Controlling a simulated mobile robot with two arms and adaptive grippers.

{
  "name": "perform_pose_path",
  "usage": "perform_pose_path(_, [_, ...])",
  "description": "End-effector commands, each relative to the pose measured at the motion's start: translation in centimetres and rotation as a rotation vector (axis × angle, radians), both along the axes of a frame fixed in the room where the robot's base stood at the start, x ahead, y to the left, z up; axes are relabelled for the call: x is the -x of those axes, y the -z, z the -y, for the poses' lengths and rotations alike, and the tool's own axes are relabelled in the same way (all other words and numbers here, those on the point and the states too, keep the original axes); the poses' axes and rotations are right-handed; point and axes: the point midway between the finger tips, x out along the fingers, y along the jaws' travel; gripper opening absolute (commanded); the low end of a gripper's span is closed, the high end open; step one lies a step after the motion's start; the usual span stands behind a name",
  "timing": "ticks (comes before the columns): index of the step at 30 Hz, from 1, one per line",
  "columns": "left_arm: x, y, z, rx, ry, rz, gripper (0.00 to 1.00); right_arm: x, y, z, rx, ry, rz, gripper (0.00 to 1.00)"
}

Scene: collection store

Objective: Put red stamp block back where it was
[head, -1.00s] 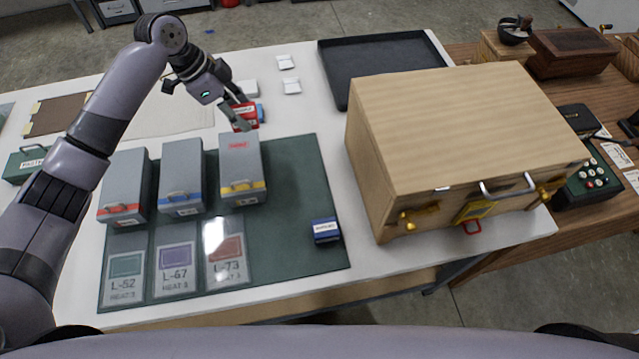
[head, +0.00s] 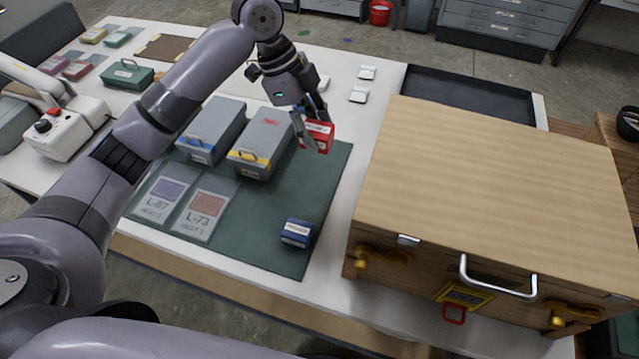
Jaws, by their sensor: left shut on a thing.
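The red stamp block (head: 319,134) with a white label is held in my left gripper (head: 308,128), whose fingers are closed on it. It is beyond the right end of the grey boxes, over or near the back right part of the green mat (head: 265,237). I cannot tell its exact height above the surface. A blue stamp block (head: 297,232) with a white label sits on the mat's front right part. A bit of blue shows behind the gripper fingers, mostly hidden. My right gripper is not in view.
A grey box with a yellow stripe (head: 262,142) and one with a blue stripe (head: 212,130) stand on the mat. Cards L-67 and L-73 (head: 205,209) lie in front. A large wooden case (head: 490,185) stands at right. A black tray (head: 468,97) lies behind it.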

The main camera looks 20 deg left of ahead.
Motion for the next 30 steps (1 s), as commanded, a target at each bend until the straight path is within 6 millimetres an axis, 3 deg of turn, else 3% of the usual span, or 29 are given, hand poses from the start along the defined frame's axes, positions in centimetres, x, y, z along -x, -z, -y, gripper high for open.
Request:
perform_pose_path(5, [0.2, 4.9, 0.0, -0.001, 0.0, -0.007, 0.22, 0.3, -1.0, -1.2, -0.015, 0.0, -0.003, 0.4])
perform_pose_path(12, [0.1, 10.2, 0.0, 0.0, 0.0, -0.002, 0.22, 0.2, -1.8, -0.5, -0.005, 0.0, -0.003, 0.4])
perform_pose_path(30, [0.0, 16.0, 0.0, 0.0, -0.001, 0.002, 0.22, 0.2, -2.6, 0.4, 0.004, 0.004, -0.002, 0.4])
